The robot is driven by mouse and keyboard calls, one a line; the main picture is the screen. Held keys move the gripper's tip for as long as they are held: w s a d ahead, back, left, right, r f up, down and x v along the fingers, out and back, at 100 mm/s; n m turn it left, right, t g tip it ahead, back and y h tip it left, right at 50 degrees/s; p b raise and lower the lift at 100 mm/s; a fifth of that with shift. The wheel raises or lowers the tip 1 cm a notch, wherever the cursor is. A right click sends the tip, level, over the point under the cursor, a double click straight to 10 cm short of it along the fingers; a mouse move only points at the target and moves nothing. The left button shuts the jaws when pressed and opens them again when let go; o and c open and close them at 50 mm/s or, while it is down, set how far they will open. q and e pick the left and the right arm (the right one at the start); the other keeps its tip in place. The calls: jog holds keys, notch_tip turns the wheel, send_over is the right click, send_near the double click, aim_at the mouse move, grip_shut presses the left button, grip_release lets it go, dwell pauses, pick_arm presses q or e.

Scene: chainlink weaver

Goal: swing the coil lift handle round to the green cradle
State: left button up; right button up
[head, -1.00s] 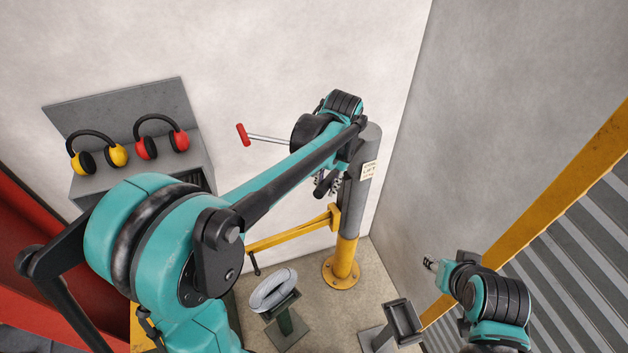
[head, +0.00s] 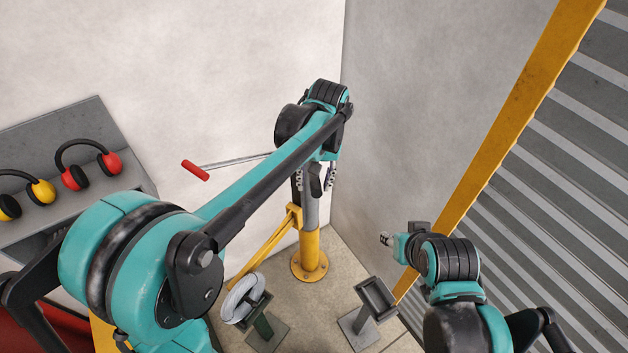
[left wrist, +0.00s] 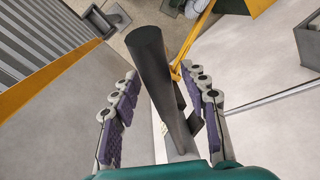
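The coil lift is a post (head: 311,207), grey above and yellow below, with a yellow boom (head: 262,252) reaching left. A red grip (head: 195,170) on a thin silver rod shows left of my left arm; the rod's right end is hidden behind that arm. My left gripper (head: 315,182) is at the upper post, fingers apart. In the left wrist view the dark post (left wrist: 150,60) shows between the open fingers (left wrist: 165,105), with no clear grip on it. A grey coil (head: 240,299) is at the green cradle (head: 264,326); how it rests is unclear. My right gripper (head: 387,240) is away to the right.
A grey cradle stand (head: 358,326) is on the floor at right. Red ear defenders (head: 75,178) and yellow ones (head: 42,192) are on a grey shelf at left. Walls close in behind the post. A yellow beam (head: 500,155) and a ribbed shutter (head: 560,190) are at right.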

pick_arm(q)
notch_tip(320, 180, up, 12)
jog(key=d, duration=0.1)
dwell(0.5)
jog(key=shift+d, duration=0.1)
jog(key=s+a+f+t+h, duration=0.1)
jog(key=s+a+f+t, duration=0.3)
jog(key=s+a+f, duration=0.35)
jog(key=s+a+f+t, duration=0.3)
jog(key=s+a+f, duration=0.2)
jog(key=s+a, duration=0.4)
notch_tip(320, 180, down, 33)
jog(key=a+b, duration=0.1)
jog(key=b, duration=3.3)
jog(key=shift+w+a+f+m, duration=0.2)
jog(key=shift+w+m, duration=0.15)
jog(key=shift+m, duration=0.05)
